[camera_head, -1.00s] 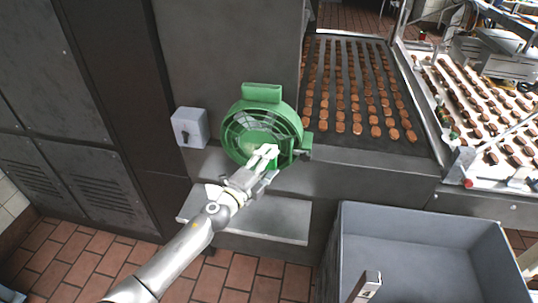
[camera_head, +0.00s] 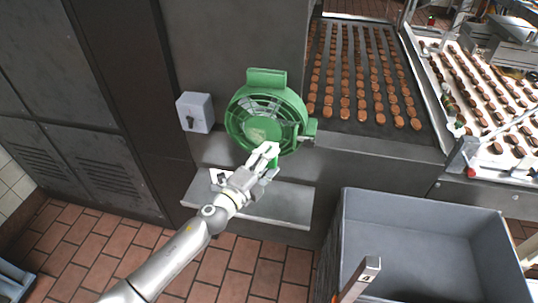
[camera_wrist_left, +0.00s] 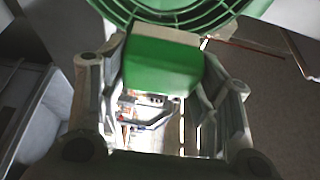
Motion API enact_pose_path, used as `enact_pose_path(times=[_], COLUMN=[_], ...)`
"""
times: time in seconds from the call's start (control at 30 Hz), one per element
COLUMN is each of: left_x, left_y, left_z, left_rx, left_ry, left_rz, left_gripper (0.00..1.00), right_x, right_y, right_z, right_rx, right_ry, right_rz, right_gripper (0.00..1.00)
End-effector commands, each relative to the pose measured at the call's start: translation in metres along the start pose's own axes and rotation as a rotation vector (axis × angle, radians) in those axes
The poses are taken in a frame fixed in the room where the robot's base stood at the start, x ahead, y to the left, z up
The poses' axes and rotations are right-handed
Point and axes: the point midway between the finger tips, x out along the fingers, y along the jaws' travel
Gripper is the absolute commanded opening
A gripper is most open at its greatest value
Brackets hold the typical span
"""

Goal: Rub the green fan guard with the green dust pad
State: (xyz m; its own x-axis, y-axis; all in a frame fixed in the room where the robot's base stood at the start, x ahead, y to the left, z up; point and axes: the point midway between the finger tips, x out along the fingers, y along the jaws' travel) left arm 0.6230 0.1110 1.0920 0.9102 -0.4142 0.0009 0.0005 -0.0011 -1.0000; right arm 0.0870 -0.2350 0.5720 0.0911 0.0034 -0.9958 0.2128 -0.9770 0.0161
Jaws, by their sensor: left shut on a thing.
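The green fan (camera_head: 264,77) stands against the dark machine front in the head view, with its round green fan guard (camera_head: 258,107) facing me. My left gripper (camera_head: 265,155) is at the lower edge of the guard. It is shut on the green dust pad, which shows as a green block between the fingers in the left wrist view (camera_wrist_left: 160,65). The guard's curved bars (camera_wrist_left: 180,14) run just beyond the pad there. I cannot tell whether pad and guard touch. In the head view the fingers mostly hide the pad. My right gripper is not in view.
A grey switch box (camera_head: 195,112) is left of the fan. A metal shelf (camera_head: 285,205) lies below it. A large grey crate (camera_head: 425,202) stands at lower right. A conveyor (camera_head: 400,145) with rows of brown sandwiches is behind on the right.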

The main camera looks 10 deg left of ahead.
Motion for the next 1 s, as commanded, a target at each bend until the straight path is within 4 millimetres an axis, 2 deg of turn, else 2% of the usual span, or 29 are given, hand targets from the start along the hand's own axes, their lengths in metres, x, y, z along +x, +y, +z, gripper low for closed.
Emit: enact_pose_path(times=[0.1, 0.6, 0.67, 0.83, 1.0], left_x=[-0.005, -0.005, -0.007, -0.016, -0.024], left_y=[-0.001, 0.003, 0.008, 0.028, 0.038], left_z=[-0.002, 0.002, 0.008, 0.041, 0.072], left_rx=[0.000, 0.001, 0.004, 0.006, 0.004], left_ry=[-0.001, -0.001, -0.001, 0.000, 0.003], left_rz=[-0.001, -0.001, -0.001, -0.005, -0.005], left_gripper=[0.39, 0.39, 0.39, 0.39, 0.39], right_x=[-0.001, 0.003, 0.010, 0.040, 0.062], right_y=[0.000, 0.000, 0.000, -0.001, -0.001], right_z=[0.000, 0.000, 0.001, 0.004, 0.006], right_rx=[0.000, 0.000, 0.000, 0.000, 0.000], right_ry=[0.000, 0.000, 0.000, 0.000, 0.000], right_rz=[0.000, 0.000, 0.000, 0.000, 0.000], right_gripper=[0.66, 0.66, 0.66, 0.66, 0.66])
